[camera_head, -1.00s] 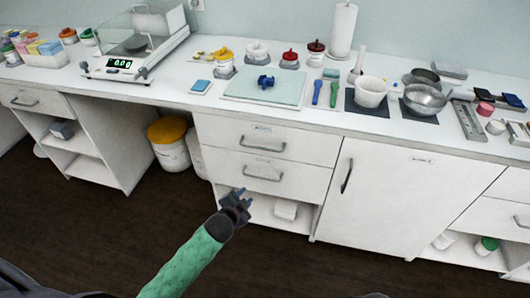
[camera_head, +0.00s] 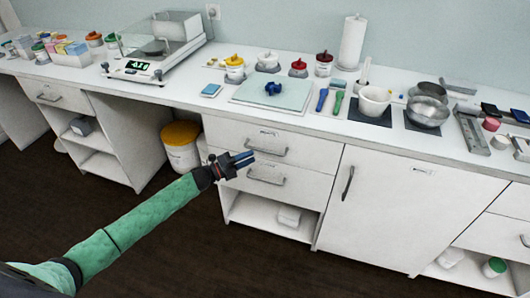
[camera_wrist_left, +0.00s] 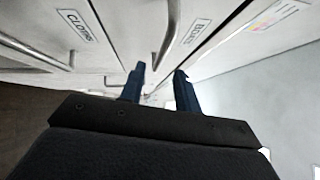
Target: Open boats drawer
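The boats drawer (camera_head: 230,134) is the shut white top drawer under the counter, with a grey bar handle (camera_head: 262,151). In the left wrist view, the "BOATS" label (camera_wrist_left: 194,32) is right of that handle (camera_wrist_left: 172,38). My left gripper (camera_head: 248,157) reaches in at the left end of the handle. In the left wrist view, its two dark blue fingers (camera_wrist_left: 159,72) are apart, with the handle just beyond and above the gap. Nothing is held, and contact is not visible. My right gripper is not in view.
Below is the shut cloths drawer (camera_wrist_left: 75,25) with its own handle (camera_head: 267,179), then an open shelf with a white box (camera_head: 289,216). A tall cupboard door (camera_head: 400,215) is to the right. A yellow-lidded tub (camera_head: 181,148) stands left. The counter above holds scales, jars and bowls.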

